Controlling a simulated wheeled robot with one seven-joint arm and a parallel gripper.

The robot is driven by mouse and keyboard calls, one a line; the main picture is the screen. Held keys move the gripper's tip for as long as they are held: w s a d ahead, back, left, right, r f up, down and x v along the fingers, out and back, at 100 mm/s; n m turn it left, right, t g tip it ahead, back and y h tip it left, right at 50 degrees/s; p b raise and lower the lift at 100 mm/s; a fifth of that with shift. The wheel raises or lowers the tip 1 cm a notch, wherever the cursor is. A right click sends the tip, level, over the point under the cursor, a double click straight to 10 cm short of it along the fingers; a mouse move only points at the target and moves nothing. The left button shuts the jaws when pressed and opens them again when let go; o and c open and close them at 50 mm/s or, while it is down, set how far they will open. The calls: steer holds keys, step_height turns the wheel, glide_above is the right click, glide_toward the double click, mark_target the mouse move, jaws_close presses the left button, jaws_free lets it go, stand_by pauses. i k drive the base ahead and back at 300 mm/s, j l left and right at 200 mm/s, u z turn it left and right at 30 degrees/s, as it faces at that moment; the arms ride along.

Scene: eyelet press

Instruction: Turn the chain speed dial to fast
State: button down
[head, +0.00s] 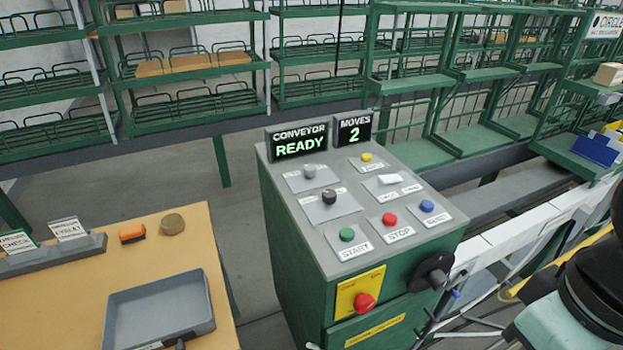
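The green control cabinet (300,262) with a grey sloping top stands in the middle of the head view. Two round knobs sit on its left side: a grey knob (309,171) at the back and a black knob (329,196) nearer the front. Each is on a pale label plate. The print is too small to read, so I cannot tell which is the chain speed dial or where either points. The conveyor display (299,142) reads READY and the moves display (353,130) reads 2. My gripper is not in view; part of my arm shows at the right edge.
The top also has a green START button (347,234), a red STOP button (390,219), a blue button (426,205), a yellow button (366,157) and a white switch (389,179). A red knob (365,301) is on the front. A table (84,290) stands left.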

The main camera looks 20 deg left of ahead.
mark_target(310, 170)
steer(key=i+j+u, duration=0.6)
steer(key=u, duration=0.2)
steer(key=i, duration=0.1)
